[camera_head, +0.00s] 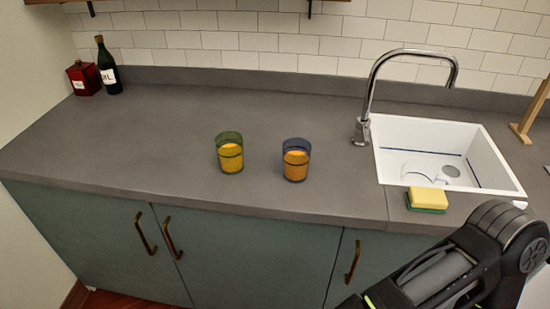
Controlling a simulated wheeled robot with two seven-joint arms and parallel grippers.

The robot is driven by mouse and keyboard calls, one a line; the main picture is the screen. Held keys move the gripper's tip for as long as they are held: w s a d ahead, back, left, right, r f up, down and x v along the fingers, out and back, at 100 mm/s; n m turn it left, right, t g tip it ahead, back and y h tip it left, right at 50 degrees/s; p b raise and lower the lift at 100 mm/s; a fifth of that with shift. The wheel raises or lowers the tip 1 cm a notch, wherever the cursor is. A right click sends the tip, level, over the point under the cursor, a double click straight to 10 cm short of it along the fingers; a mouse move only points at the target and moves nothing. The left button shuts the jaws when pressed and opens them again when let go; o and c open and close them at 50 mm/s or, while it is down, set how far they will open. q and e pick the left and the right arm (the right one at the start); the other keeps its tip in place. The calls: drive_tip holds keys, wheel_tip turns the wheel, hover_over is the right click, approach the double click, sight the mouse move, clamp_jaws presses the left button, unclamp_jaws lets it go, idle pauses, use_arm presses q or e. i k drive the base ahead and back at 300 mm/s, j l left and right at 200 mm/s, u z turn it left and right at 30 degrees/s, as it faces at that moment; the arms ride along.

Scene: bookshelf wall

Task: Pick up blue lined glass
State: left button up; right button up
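The blue lined glass (296,160) stands upright on the grey counter, left of the sink. It has a blue rim and orange contents. A similar glass with a green rim (229,153) stands to its left, a small gap apart. A dark arm of mine comes in at the lower right, in front of the counter and apart from both glasses. Its gripper fingers do not show clearly. My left gripper is not in view.
A white sink (490,172) with a chrome faucet (362,128) lies to the right. A yellow and green sponge (427,198) sits at its front edge. A dark bottle (108,68) and a red container (82,78) stand at the back left. The counter (150,140) around the glasses is clear.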

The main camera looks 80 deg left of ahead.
sight(297, 152)
drive_tip(key=u, duration=3)
